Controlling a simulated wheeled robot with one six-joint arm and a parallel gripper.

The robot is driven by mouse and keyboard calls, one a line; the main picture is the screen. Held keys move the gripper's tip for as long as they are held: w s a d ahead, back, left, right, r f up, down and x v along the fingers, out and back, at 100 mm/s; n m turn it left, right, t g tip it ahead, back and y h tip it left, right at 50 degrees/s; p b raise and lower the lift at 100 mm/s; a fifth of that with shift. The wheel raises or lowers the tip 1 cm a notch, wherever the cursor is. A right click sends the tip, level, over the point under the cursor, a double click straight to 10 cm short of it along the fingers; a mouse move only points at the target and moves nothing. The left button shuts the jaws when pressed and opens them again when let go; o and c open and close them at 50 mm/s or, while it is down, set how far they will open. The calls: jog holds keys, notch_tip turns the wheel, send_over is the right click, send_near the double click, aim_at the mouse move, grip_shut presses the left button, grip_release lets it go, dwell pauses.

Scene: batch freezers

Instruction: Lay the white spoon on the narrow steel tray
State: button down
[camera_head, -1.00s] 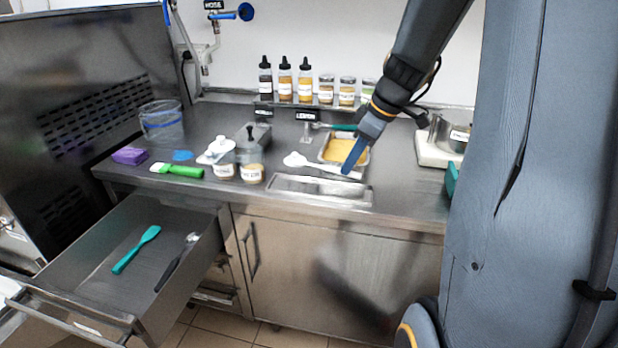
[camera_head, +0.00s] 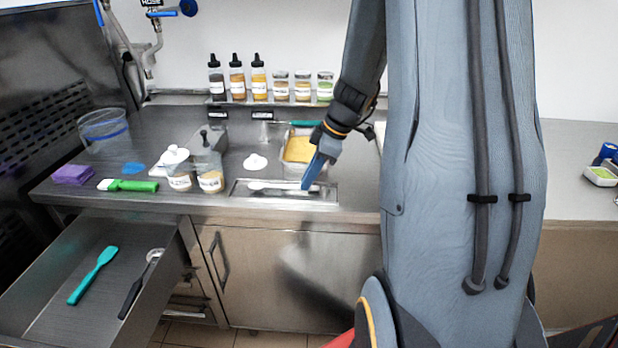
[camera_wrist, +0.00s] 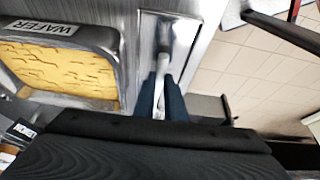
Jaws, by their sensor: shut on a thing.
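The white spoon (camera_head: 272,186) lies lengthwise over the narrow steel tray (camera_head: 334,204) near the counter's front edge. My gripper (camera_head: 307,186) is shut on the spoon's handle, toward the tray's right end. In the wrist view the spoon (camera_wrist: 162,65) runs out from between my blue fingers (camera_wrist: 160,105), above the tray (camera_wrist: 190,28). The spoon sits within the tray's outline and looks very low. I cannot tell whether it touches the tray floor. My fingers hide part of the handle.
A pan of yellow wafer (camera_head: 300,150) stands just behind the tray. A white lid (camera_head: 255,162) lies behind it, and labelled jars (camera_head: 210,181) stand to its left. A green brush (camera_head: 130,185) lies farther left. An open drawer (camera_head: 60,255) juts out below.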

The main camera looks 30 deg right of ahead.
jog(key=shift+f, duration=0.35)
jog(key=shift+f, duration=0.1)
jog(key=c, duration=1.8)
grip_release()
jog(key=b+v, duration=0.3)
jog(key=v, duration=0.8)
jog(key=s+a+f+m+h, duration=0.1)
jog(key=s+a+f+m, duration=0.2)
jog(key=a, duration=0.3)
jog(key=s+a+f+m+g+h, duration=0.1)
jog(key=s+a+f+m, duration=0.3)
jog(key=s+a, duration=0.1)
jog(key=s+a+f+m+h, duration=0.2)
jog(key=s+a+f+m, duration=0.1)
jog(key=a, duration=0.4)
jog(key=shift+s+a+f+m+g, duration=0.2)
jog(key=shift+s+m, duration=0.15)
jog(key=shift+s, duration=0.1)
jog(key=shift+s+a+f+m+g, duration=0.2)
jog(key=shift+s+m, duration=0.15)
jog(key=shift+s, duration=0.1)
